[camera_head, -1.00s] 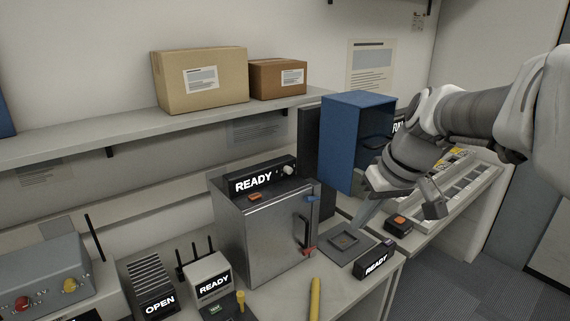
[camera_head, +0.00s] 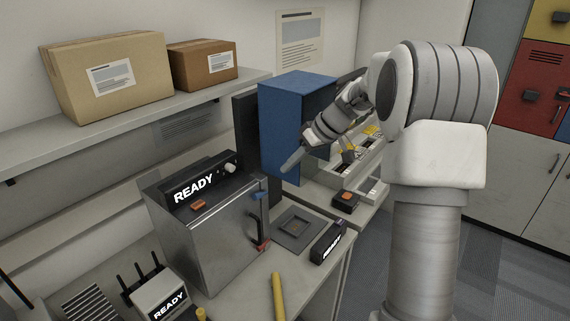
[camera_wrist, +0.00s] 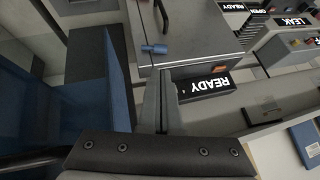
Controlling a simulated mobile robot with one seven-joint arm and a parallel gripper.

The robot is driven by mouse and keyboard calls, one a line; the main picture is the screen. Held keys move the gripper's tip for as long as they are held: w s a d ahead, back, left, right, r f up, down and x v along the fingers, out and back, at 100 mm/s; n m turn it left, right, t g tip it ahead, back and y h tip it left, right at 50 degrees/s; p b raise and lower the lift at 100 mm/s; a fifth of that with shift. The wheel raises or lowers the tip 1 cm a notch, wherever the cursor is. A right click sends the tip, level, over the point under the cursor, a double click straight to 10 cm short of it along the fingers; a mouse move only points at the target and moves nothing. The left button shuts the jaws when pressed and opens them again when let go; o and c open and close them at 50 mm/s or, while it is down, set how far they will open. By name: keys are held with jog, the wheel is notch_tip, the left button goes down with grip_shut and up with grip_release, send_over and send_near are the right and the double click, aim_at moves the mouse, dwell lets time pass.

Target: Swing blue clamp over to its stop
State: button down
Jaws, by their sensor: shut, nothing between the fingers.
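The blue clamp (camera_head: 262,194) is a small blue piece at the upper front edge of the silver metal box (camera_head: 215,245). In the wrist view the blue clamp (camera_wrist: 155,49) shows on the box's edge, just beyond the fingertips. My gripper (camera_head: 289,164) is shut and empty. It is in front of the blue cabinet, above and to the right of the clamp, apart from it in the head view. The gripper fingers (camera_wrist: 158,95) also show in the wrist view.
A red clamp (camera_head: 263,245) sits lower on the box, near its dark handle. The blue cabinet (camera_head: 281,125) stands close behind my gripper. A grey pad (camera_head: 293,229) and a black READY display (camera_head: 328,241) lie on the bench. A yellow rod (camera_head: 279,297) is in front.

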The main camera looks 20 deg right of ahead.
aim_at(260, 194)
jog(key=p+x, duration=0.1)
jog(key=x, duration=1)
jog(key=shift+w+a+f+p, duration=0.1)
jog(key=shift+p, duration=0.3)
